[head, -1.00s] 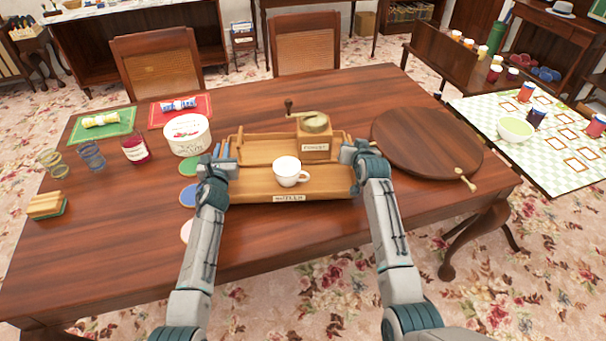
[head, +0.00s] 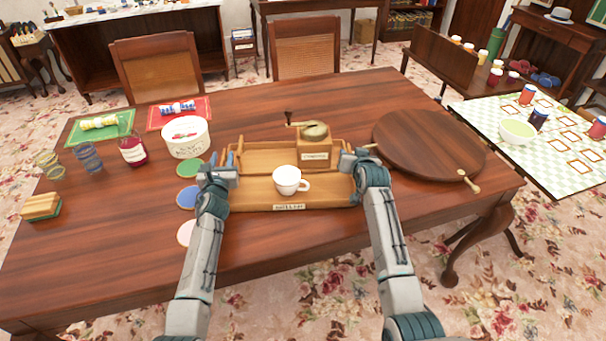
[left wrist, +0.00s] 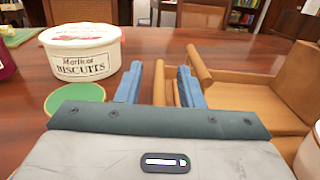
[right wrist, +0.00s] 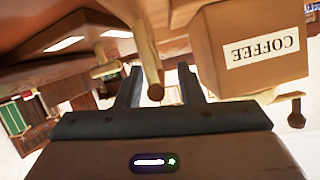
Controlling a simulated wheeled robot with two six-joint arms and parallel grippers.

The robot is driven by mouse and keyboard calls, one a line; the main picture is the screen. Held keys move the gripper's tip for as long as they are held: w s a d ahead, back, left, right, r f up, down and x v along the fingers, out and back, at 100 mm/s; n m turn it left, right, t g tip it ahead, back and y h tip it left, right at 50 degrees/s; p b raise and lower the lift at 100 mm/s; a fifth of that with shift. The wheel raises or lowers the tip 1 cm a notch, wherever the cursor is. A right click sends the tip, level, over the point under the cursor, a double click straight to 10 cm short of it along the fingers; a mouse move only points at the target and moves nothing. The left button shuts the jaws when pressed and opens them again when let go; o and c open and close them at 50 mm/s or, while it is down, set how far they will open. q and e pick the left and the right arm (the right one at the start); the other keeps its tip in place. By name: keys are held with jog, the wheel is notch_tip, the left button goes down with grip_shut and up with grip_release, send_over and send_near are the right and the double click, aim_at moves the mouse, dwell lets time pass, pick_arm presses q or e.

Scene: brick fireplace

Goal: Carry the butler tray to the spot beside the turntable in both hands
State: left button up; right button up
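The wooden butler tray (head: 245,198) is on the table, just left of the round wooden turntable (head: 430,145). It bears a white cup (head: 287,180) and a coffee grinder box (head: 314,155), which shows upside down in the right wrist view (right wrist: 250,50). My left gripper (head: 222,165) is at the tray's left end; in the left wrist view its fingers stand apart, with the handle bar (left wrist: 159,82) between them and gaps visible. My right gripper (head: 352,160) is at the right end, its fingers apart around the other handle (right wrist: 148,60).
A white biscuit tin (head: 186,139), a red jar (head: 133,151) and green, blue and pink coasters (head: 189,169) lie left of the tray. A small brass-coloured thing (head: 467,181) is at the turntable's front edge. The table's front is bare.

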jog(key=shift+f, duration=0.1)
pick_arm(q)
jog(key=s, duration=1.2)
jog(key=shift+d, duration=0.1)
pick_arm(e)
jog(key=v, duration=1.2)
pick_arm(q)
jog(key=shift+f, duration=0.1)
